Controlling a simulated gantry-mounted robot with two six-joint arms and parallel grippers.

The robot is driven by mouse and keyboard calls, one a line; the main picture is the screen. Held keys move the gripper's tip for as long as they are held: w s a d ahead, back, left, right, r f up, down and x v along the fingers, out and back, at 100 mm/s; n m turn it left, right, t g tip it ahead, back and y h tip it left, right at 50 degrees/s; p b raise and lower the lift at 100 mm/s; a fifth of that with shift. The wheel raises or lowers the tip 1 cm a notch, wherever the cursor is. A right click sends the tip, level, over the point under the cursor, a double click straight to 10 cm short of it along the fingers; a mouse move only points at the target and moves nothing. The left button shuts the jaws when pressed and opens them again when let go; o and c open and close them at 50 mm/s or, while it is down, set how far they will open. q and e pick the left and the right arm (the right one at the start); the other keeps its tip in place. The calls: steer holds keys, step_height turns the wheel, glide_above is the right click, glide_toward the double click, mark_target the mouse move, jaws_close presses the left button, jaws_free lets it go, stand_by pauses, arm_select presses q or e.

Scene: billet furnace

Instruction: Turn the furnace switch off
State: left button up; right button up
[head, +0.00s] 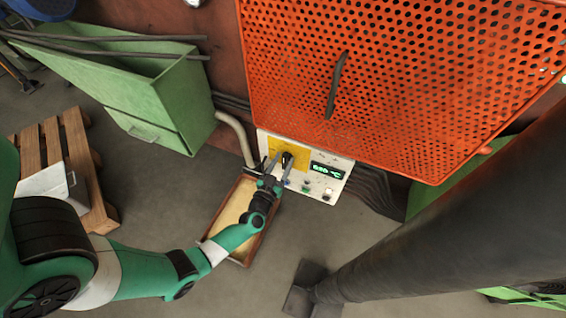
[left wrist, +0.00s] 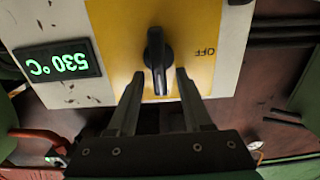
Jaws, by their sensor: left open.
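The furnace switch is a black rotary knob (left wrist: 156,48) on a yellow plate (left wrist: 195,20) of the white control panel (head: 328,187). In the left wrist view its handle points down toward my gripper, and the OFF label (left wrist: 205,52) lies to its right. My left gripper (left wrist: 158,82) is open, with one fingertip on each side of the handle's lower end and gaps visible. In the head view the left gripper (head: 278,168) reaches the panel from below and partly covers the switch. My right gripper is not in view.
A lit green display (left wrist: 58,62) beside the switch reads about 530 °C. Small buttons (head: 306,187) sit below it in the head view. An orange perforated guard (head: 400,70) stands above the panel. A shallow tray (head: 212,238) lies under my left arm.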

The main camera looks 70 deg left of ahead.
arm_select(q)
jaws_close()
steer(key=shift+n, duration=0.5)
steer(key=n+b, duration=0.1)
steer(key=n, duration=0.4)
steer(key=s+a+f+n+b, duration=0.1)
steer(key=n, duration=0.5)
steer(key=f+n+b, duration=0.1)
steer(key=n+b, duration=0.1)
steer(key=n, duration=0.4)
steer(key=shift+s+a, duration=0.15)
steer(key=shift+a, duration=0.05)
stand_by(0.5)
jaws_free()
